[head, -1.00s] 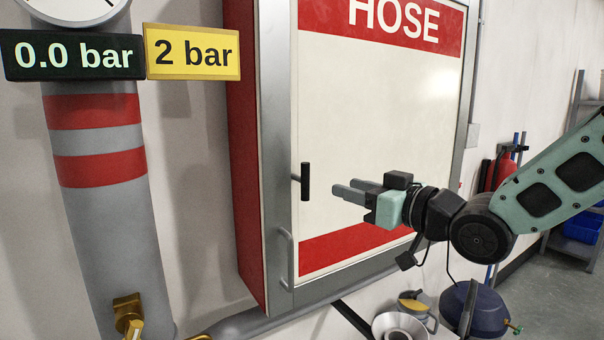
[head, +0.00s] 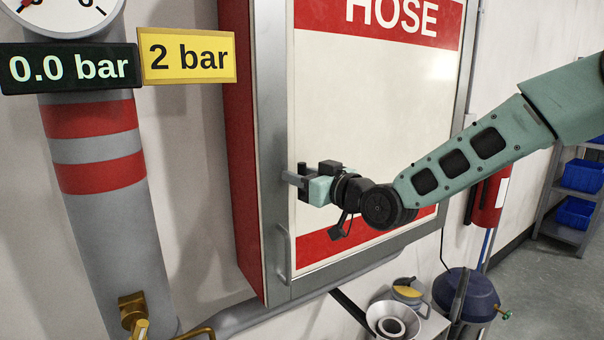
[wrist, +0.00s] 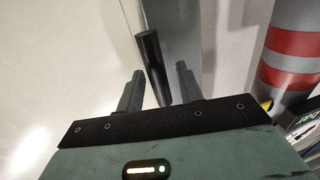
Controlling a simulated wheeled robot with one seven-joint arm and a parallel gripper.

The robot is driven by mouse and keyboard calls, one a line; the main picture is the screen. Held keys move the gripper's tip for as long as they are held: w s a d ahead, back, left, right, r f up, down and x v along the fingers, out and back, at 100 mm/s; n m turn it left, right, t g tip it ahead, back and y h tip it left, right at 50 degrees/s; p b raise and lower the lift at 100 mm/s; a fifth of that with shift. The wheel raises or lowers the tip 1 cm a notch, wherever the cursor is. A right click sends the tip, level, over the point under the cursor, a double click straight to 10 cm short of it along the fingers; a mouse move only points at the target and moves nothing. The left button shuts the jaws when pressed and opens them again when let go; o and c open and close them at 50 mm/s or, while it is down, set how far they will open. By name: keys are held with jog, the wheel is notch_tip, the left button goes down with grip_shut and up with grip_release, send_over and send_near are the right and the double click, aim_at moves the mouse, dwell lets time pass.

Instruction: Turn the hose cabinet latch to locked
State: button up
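The hose cabinet (head: 360,120) hangs on the wall with its white and red door closed. Its latch, a black bar handle (wrist: 153,65), shows between my two fingers in the wrist view, tilted a little from upright in that picture. In the head view my gripper (head: 290,179) is at the left edge of the door and hides most of the latch. My fingers are apart, one on each side of the latch. The wrist view shows a gap beside the latch on the right; contact on the left cannot be told.
A grey pull handle (head: 283,255) sits below on the cabinet frame. A grey pipe with red bands (head: 95,150) stands to the left, with a brass valve (head: 132,312) low on it. A funnel (head: 392,320) and a blue tank (head: 467,295) stand below right.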

grip_shut()
jog(key=shift+f+m+b, duration=0.1)
jog(key=shift+m+b, duration=0.2)
jog(key=shift+b, duration=0.2)
jog(key=m+b, duration=0.3)
jog(key=b, duration=0.1)
jog(key=shift+w+d+f+m+t, duration=0.15)
jog(key=shift+d+m+t, duration=0.15)
jog(key=shift+m+t, duration=0.1)
jog(key=m+b, duration=0.2)
jog(key=m+t+b, duration=0.1)
jog(key=m+b, duration=0.1)
jog(key=m, duration=0.1)
jog(key=shift+w+d+f, duration=0.15)
jog(key=m+b, duration=0.1)
jog(key=m, duration=0.1)
jog(key=m+t+b, duration=0.1)
jog(key=m+b, duration=0.3)
jog(key=m, duration=0.1)
jog(key=shift+w+d+f+t+h, duration=0.1)
jog(key=shift+d+f+t+h, duration=0.05)
jog(key=shift+f+t+h, duration=0.15)
jog(key=shift+m+t+h+b, duration=0.4)
jog(key=shift+m+b, duration=0.7)
jog(key=shift+m, duration=0.8)
